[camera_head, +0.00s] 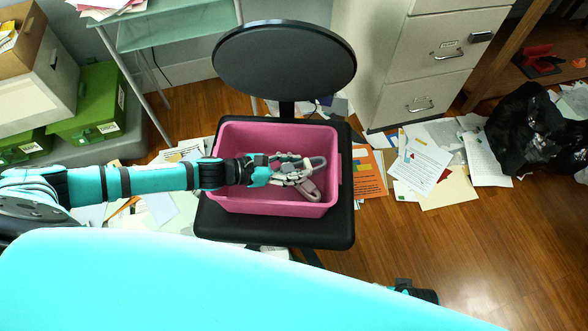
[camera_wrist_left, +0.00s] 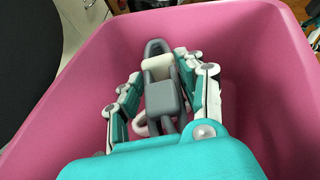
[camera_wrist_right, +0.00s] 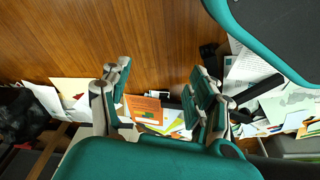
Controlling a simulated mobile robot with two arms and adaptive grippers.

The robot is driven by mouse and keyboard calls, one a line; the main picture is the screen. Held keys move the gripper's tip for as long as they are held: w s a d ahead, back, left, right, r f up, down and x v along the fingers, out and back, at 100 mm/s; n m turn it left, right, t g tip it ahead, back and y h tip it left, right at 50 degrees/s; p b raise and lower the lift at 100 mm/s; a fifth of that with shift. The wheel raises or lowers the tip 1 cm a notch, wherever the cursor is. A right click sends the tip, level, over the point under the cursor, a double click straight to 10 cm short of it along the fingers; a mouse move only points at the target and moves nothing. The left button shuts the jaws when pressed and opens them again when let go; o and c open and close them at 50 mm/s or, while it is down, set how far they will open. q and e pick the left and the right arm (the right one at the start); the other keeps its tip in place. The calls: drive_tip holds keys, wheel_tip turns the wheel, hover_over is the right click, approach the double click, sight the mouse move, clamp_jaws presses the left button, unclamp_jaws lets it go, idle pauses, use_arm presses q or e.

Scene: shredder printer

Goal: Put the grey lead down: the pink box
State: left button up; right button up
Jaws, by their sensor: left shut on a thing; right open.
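The pink box (camera_head: 262,206) stands on the seat of a black chair; its pink walls surround my left gripper in the left wrist view (camera_wrist_left: 262,60). My left gripper (camera_head: 290,174) reaches into the box's opening from the left. Its fingers (camera_wrist_left: 160,85) are shut on the grey lead (camera_wrist_left: 163,98), a grey clip-like piece with a loop at its far end. The lead's loop also shows near the box's right side in the head view (camera_head: 309,190). I cannot tell if the lead touches the floor of the box. My right gripper (camera_wrist_right: 158,90) is open and empty above the floor.
The chair's backrest (camera_head: 284,60) rises behind the box. A filing cabinet (camera_head: 428,65) stands to the right, green boxes (camera_head: 92,105) to the left. Papers (camera_head: 418,160) and a black bag (camera_head: 527,130) lie on the wooden floor.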

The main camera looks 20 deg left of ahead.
use_arm(q)
drive_tip(key=shift+f, duration=0.45)
drive_tip(key=o, duration=1.2)
use_arm(e)
drive_tip(key=shift+w+r, duration=0.15)
drive_tip(key=shift+r, duration=0.25)
use_arm(q)
drive_tip(key=p+v, duration=0.1)
drive_tip(key=v, duration=1.1)
use_arm(e)
drive_tip(key=f, duration=0.1)
drive_tip(key=s+f, duration=0.1)
drive_tip(key=f, duration=0.1)
drive_tip(key=shift+s, duration=0.15)
drive_tip(key=shift+r, duration=0.1)
